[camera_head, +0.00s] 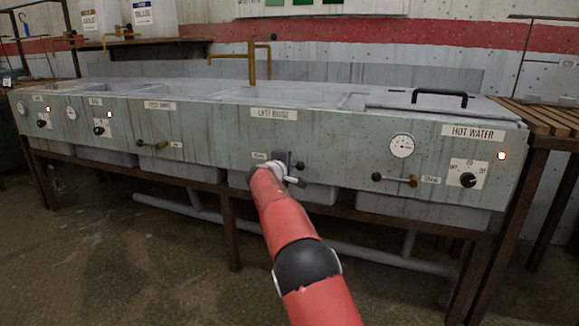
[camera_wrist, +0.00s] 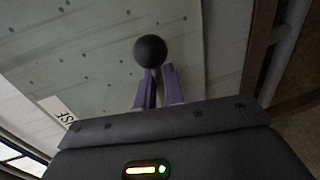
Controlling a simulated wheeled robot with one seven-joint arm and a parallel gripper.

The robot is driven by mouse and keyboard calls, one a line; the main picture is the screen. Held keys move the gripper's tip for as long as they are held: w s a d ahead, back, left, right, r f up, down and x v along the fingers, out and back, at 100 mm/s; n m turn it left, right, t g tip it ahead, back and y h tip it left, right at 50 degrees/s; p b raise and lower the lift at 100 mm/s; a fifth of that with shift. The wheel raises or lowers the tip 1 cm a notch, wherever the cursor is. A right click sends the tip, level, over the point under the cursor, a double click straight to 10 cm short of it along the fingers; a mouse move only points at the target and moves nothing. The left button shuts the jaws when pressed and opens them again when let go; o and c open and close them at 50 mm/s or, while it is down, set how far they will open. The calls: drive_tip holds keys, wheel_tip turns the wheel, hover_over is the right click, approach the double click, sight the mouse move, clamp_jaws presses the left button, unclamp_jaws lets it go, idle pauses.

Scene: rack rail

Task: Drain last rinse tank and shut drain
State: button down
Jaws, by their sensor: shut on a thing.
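The last rinse tank (camera_head: 290,96) is the open basin behind the "LAST RINSE" label (camera_head: 273,114). Its water level cannot be made out. My gripper (camera_head: 281,170) is at the front panel below that label, by a small drain label (camera_head: 258,155). In the wrist view my gripper (camera_wrist: 156,76) has its purple fingers closed together just below a round black knob (camera_wrist: 150,50). They are shut on the drain lever, whose shaft is mostly hidden between them. My wrist hides most of the valve in the head view, so the lever's exact angle cannot be told.
The hot water tank's drain lever (camera_head: 395,180) and gauge (camera_head: 402,146) are to the right, with a rotary switch (camera_head: 468,180). Another drain lever (camera_head: 152,145) is to the left. Brown frame legs (camera_head: 230,232) and grey pipes (camera_head: 372,254) run below.

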drive_tip(key=c, duration=1.6)
unclamp_jaws()
drive_tip(key=shift+f, duration=0.1)
drive_tip(key=shift+c, duration=0.2)
drive_tip(key=b+v, duration=0.1)
drive_tip(key=v, duration=0.7)
